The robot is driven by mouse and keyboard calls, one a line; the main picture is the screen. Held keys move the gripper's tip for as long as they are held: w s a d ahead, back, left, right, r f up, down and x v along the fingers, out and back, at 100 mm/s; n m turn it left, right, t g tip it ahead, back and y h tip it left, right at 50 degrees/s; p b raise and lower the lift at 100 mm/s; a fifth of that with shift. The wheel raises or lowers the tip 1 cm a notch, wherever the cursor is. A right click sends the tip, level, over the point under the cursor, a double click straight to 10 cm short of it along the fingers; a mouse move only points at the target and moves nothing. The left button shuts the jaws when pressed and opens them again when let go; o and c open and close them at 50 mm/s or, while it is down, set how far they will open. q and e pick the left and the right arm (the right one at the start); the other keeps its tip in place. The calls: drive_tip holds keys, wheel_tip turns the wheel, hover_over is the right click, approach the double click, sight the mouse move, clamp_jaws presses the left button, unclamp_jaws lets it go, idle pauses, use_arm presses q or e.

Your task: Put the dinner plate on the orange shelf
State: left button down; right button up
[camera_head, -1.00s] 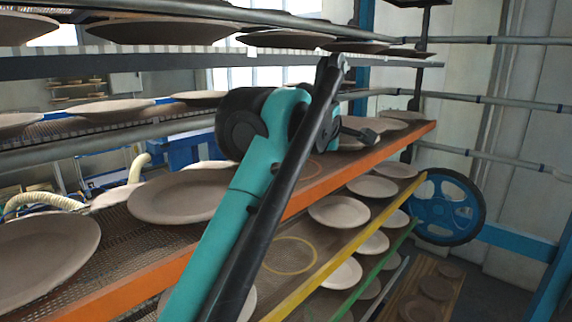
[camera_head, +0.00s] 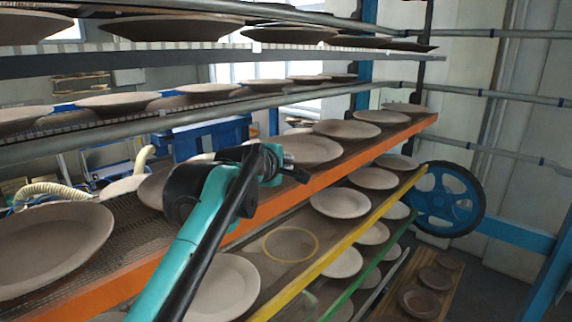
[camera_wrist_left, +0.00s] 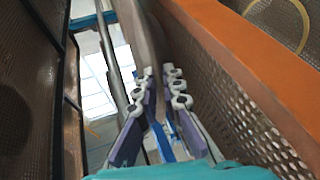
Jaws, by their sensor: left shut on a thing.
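The dinner plate (camera_head: 312,148) is a round, brown-grey plate at the orange shelf (camera_head: 345,168), in line with the plates behind it. My left gripper (camera_head: 290,167) is at its near-left rim. In the wrist view my left gripper (camera_wrist_left: 160,90) is shut on the dinner plate (camera_wrist_left: 148,45), seen nearly edge-on between the fingers. The orange shelf's edge (camera_wrist_left: 240,60) and mesh run close along the right there. Whether the plate touches the shelf cannot be told. My right gripper is not in view.
More plates stand on the orange shelf, including a large one (camera_head: 50,245) at left. A yellow-edged shelf (camera_head: 350,240) below carries plates and a bare yellow ring (camera_head: 290,245). Grey rails and another plate row (camera_head: 118,102) are above. A blue wheel (camera_head: 440,200) is at right.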

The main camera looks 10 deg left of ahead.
use_arm(q)
drive_tip(key=shift+w+f, duration=0.25)
drive_tip(key=shift+f, duration=0.15)
drive_tip(key=c, duration=1.7)
unclamp_jaws()
drive_tip(key=shift+s, duration=0.25)
drive_tip(key=b+v, duration=0.1)
drive_tip(key=v, duration=1.1)
drive_tip(key=shift+b, duration=0.3)
